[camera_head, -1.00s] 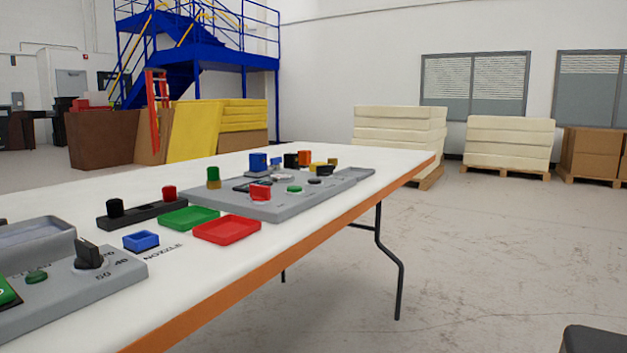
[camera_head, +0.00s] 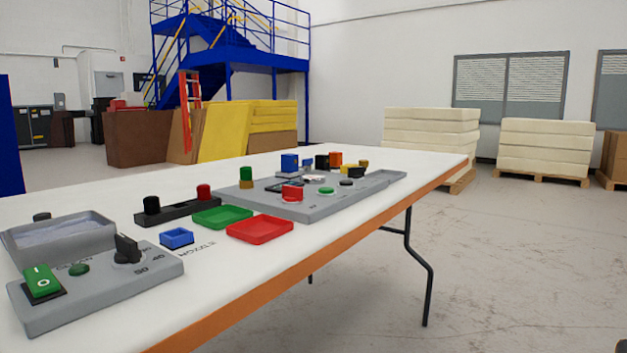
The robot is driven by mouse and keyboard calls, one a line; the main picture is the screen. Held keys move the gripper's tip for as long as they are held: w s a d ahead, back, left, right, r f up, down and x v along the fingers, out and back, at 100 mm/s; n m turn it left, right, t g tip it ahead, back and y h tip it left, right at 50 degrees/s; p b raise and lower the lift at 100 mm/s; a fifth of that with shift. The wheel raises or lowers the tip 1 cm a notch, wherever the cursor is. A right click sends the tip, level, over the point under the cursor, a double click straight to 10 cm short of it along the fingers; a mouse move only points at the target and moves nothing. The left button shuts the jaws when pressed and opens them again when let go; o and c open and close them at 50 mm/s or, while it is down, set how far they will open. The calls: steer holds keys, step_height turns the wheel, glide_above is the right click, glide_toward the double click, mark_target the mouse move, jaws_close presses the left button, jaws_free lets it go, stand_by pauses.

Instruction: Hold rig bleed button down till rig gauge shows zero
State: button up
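The task's rig cannot be told for certain from two grey control panels on the table. The far panel (camera_head: 340,203) carries a red knob (camera_head: 291,193), a green button (camera_head: 326,190), a black button (camera_head: 347,183) and a dark flat piece that is too small to read. The near panel (camera_head: 105,291) carries a green rocker switch (camera_head: 42,282), a small green button (camera_head: 79,269) and a black dial knob (camera_head: 127,249) with numbers beside it. No gauge reading is legible, and no button is labelled readably as bleed.
The white table (camera_head: 205,321) has an orange edge. Open floor (camera_head: 520,260) lies to the right; foam stacks (camera_head: 430,135) stand behind.

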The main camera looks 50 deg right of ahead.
jaws_close()
stand_by(1.7)
